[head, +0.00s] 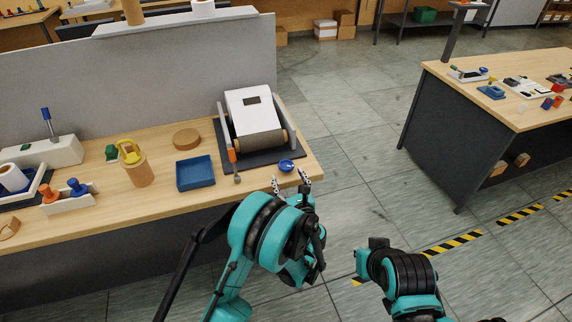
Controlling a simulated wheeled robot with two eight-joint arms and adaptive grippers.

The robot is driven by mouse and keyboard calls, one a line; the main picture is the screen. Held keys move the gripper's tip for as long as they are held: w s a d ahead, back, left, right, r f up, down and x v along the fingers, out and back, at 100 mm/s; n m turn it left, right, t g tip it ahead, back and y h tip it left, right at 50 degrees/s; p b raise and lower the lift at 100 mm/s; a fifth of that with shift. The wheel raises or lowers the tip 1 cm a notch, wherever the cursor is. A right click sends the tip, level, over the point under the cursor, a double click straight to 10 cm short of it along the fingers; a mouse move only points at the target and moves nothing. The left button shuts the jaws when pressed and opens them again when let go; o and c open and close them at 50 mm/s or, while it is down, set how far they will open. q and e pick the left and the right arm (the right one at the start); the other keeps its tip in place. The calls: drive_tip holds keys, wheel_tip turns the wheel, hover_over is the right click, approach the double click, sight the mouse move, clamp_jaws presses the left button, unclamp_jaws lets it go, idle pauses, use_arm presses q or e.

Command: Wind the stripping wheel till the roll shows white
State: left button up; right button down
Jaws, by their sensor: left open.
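A white machine (249,108) with a dark slot in its top stands on a dark base at the right end of the wooden bench. A grey-brown roll (262,143) lies across its front; no white shows on the side I see. A small blue wheel or knob (286,165) sits at the machine's front right corner, and I take it for the stripping wheel. My left gripper (289,178) is open and empty at the bench's front edge, just short of the blue wheel, with no clear contact. My right arm shows at the lower right, but I cannot make out its gripper.
An orange-handled tool (234,162) lies beside the machine. A blue tray (195,172), a round wooden disc (186,138) and a wooden cylinder (139,172) stand to the left. A grey panel (130,80) backs the bench. Another workbench (520,118) stands at right across open floor.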

sight(284, 160)
use_arm(q)
drive_tip(key=shift+s+d+f+m, duration=0.1)
drive_tip(key=shift+d+f+m, duration=0.25)
drive_tip(key=shift+d+m, duration=0.1)
drive_tip(key=shift+d+f+t+h, duration=0.1)
drive_tip(key=shift+f+t+h, duration=0.05)
drive_tip(key=shift+t+h, duration=0.15)
drive_tip(key=b+x, duration=0.2)
drive_tip(key=x, duration=0.4)
drive_tip(key=shift+x, duration=0.9)
drive_tip(key=shift+m, duration=0.25)
drive_tip(key=c, duration=1.2)
